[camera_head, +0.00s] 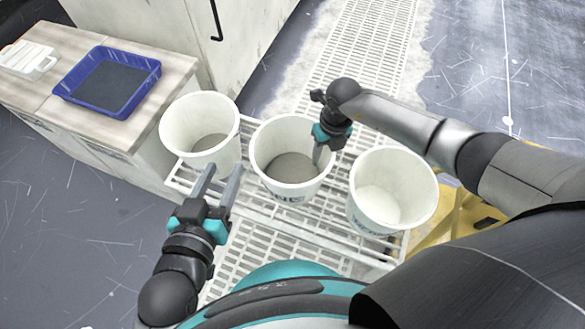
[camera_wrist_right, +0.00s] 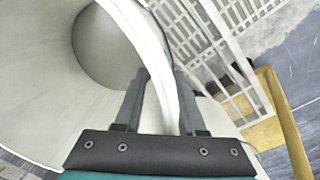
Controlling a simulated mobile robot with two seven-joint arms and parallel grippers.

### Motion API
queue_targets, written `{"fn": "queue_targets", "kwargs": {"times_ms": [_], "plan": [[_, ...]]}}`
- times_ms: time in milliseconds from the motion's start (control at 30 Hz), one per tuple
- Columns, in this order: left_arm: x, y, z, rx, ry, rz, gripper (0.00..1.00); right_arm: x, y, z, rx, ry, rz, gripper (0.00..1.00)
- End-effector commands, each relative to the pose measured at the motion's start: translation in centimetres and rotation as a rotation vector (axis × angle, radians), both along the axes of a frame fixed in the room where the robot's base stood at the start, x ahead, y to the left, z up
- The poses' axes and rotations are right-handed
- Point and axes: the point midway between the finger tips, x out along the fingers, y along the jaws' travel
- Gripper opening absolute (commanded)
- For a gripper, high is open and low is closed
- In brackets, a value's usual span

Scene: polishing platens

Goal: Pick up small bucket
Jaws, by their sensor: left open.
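Three white buckets stand upright in a row: a left one (camera_head: 175,128), a middle one (camera_head: 262,140) and a right one (camera_head: 413,204). They look close in size, so I cannot tell which is the small one. The left and middle buckets have grey contents. My right gripper (camera_head: 322,152) is at the right rim of the middle bucket. In the right wrist view, the fingers of this gripper (camera_wrist_right: 160,85) stand apart on either side of a bucket wall (camera_wrist_right: 40,90). My left gripper (camera_head: 222,176) is open and empty, in front of the left and middle buckets.
The buckets stand on a white slatted rack (camera_head: 262,240). A blue tray (camera_head: 140,62) and a white item (camera_head: 28,60) lie on a wooden-topped cabinet (camera_head: 75,42) at the left. A yellow frame (camera_head: 440,225) is beside the rack at the right. Grated floor lies behind.

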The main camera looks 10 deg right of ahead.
Motion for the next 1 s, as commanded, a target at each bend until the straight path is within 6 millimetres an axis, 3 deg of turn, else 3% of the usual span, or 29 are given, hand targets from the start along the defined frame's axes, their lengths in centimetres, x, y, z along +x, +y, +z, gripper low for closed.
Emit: {"fn": "queue_targets", "kwargs": {"times_ms": [267, 633, 1000], "plan": [[-0.02, -0.09, 0.1, -0.006, -0.009, -0.001, 0.5, 0.0, 0.02, -0.04, 0.0, 0.0, 0.0, 0.39], [-0.01, -0.08, 0.08, -0.005, -0.008, 0.0, 0.5, 0.0, 0.01, -0.04, 0.0, 0.0, 0.0, 0.0], [-0.02, -0.07, 0.05, -0.005, -0.008, 0.0, 0.5, 0.01, 0.0, -0.04, 0.0, 0.0, 0.0, 0.0]]}}
